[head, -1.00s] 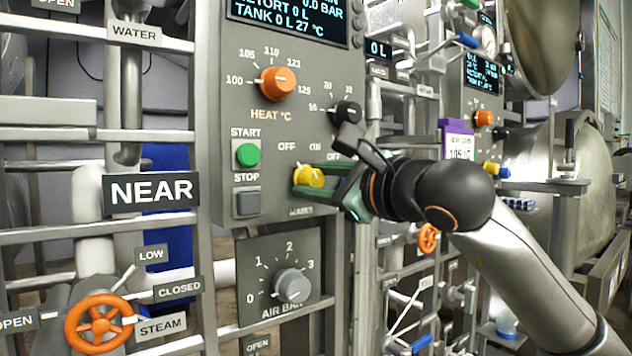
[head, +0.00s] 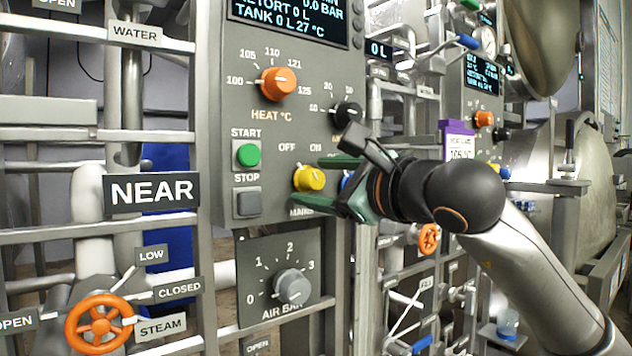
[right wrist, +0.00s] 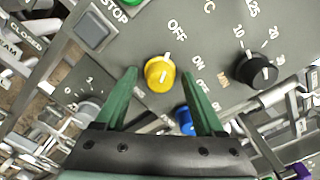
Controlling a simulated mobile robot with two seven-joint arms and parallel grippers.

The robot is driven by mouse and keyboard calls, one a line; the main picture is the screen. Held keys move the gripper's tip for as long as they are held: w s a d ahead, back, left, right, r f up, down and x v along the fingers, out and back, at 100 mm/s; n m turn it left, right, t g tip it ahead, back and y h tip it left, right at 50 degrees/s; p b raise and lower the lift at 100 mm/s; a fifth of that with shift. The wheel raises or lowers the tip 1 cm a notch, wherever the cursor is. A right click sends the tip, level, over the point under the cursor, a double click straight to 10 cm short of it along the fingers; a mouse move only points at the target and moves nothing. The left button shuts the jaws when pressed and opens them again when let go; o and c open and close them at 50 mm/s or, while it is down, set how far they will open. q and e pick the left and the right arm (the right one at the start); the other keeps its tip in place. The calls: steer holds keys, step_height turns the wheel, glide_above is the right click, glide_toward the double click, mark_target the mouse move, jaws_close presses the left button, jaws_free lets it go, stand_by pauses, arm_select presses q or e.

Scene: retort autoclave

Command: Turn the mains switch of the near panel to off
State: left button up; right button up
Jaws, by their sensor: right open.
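The yellow mains switch (head: 309,178) sits on the near panel (head: 215,110), above the partly covered MAINS label. In the right wrist view the yellow switch (right wrist: 159,76) has its white mark pointing up towards the OFF label (right wrist: 177,30), with ON further right. My right gripper (head: 306,181) is open and empty, its green fingers pointing at the panel. In the right wrist view the fingertips lie either side of the switch, apart from it. My left gripper is not in view.
An orange heat knob (head: 277,84) and a black knob (head: 347,114) are above the switch. The green start button (head: 247,154) and grey stop button (head: 247,203) are left of it. A grey air knob (head: 292,287) is below. A blue knob (right wrist: 186,121) is near my fingers.

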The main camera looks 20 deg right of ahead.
steer(key=b+v, duration=0.1)
steer(key=v, duration=1)
steer(key=shift+s, duration=0.35)
steer(key=shift+d+r, duration=0.1)
